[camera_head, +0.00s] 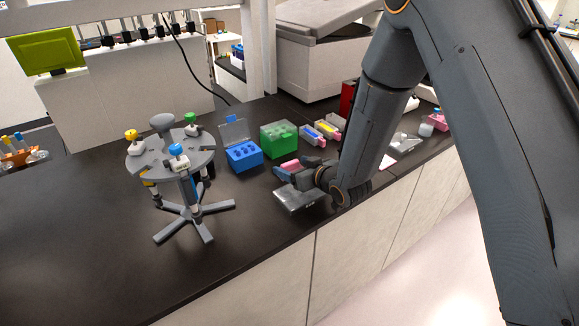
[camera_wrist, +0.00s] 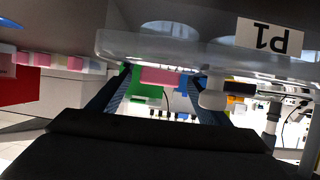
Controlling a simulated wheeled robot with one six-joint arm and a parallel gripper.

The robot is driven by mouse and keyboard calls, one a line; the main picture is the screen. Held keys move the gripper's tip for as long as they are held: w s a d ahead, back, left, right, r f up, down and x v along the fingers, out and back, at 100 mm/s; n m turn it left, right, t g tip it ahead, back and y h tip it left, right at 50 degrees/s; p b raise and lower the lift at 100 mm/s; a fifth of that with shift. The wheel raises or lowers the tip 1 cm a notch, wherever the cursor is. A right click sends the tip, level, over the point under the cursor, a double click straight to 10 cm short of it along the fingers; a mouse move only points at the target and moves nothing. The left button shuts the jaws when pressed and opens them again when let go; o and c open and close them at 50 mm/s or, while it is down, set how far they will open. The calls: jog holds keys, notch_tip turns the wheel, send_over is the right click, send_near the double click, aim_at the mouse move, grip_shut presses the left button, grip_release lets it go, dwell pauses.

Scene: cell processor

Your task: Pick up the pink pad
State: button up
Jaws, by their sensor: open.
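The pink pad (camera_head: 289,165) lies on the dark bench just beyond my gripper (camera_head: 305,174) in the head view. Part of it is hidden behind the gripper. In the wrist view, which appears upside down, the pink pad (camera_wrist: 160,76) shows as a narrow strip. It appears between the two open fingers of my gripper (camera_wrist: 160,84). The gap between the fingers and the pad is hard to judge. The gripper is low over the bench and holds nothing that I can see.
A clear grey tray (camera_head: 298,198) lies beside my gripper at the bench's front edge. A blue rack (camera_head: 244,154) and a green box (camera_head: 279,139) stand behind. A pipette carousel (camera_head: 170,158) is to the left. The bench's front left is clear.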

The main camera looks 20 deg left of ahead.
jog(key=shift+w+a+f, duration=0.15)
jog(key=shift+w+a, duration=0.05)
jog(key=c, duration=1.1)
jog(key=shift+r+b, duration=1.55)
jog(key=shift+r, duration=3.45)
jog(key=shift+o, duration=1.1)
jog(key=c, duration=0.7)
